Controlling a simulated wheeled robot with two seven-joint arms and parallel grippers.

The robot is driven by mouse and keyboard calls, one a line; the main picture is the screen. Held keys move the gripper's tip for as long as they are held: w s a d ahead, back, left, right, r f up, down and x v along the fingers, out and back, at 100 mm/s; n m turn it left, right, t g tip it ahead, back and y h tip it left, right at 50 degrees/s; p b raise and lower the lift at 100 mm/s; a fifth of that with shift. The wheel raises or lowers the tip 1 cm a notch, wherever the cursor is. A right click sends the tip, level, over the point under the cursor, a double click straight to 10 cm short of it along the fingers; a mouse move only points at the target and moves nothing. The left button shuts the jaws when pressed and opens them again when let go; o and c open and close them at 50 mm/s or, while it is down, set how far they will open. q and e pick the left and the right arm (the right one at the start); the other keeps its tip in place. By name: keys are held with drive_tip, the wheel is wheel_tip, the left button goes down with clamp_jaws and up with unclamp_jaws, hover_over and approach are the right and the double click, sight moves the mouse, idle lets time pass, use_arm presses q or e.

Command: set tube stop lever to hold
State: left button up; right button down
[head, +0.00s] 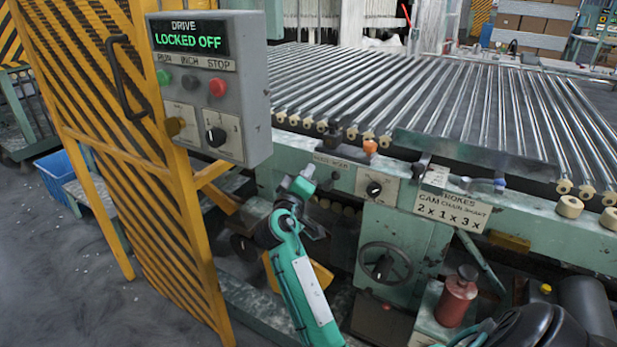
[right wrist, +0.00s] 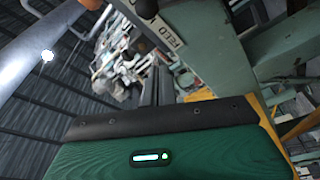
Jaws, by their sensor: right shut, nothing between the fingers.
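A pale label plate (head: 345,163) with small, unreadable lettering is on the green machine rail. A dark lever part (head: 334,141) stands just above it. In the right wrist view, a dark round knob (right wrist: 146,8) shows at the top edge beside a plate reading FEED (right wrist: 168,32); the rest of the lever is cut off. I cannot tell its setting. My right gripper (head: 303,178) is shut and empty, below and left of the label plate and apart from it. Its closed fingers (right wrist: 156,88) show in the right wrist view. My left gripper is not in view.
A grey control box (head: 250,95) reading LOCKED OFF hangs on the yellow guard (head: 185,200) at left. An orange knob (head: 370,147) and a rotary switch (head: 374,188) are right of the plate. A handwheel (head: 385,264) and a red bottle (head: 457,297) are lower right. Metal rollers (head: 440,95) lie behind.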

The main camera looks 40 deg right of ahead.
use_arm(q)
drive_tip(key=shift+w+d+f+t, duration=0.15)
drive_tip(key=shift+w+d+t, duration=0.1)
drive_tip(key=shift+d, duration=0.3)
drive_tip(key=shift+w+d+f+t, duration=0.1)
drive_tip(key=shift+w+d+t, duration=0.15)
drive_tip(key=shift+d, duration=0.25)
use_arm(e)
drive_tip(key=v, duration=0.8)
drive_tip(key=shift+s+f, duration=0.25)
drive_tip(key=shift+s, duration=0.2)
drive_tip(key=shift+a, duration=0.15)
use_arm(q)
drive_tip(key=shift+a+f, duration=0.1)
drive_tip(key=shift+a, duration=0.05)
use_arm(e)
drive_tip(key=shift+f, duration=0.1)
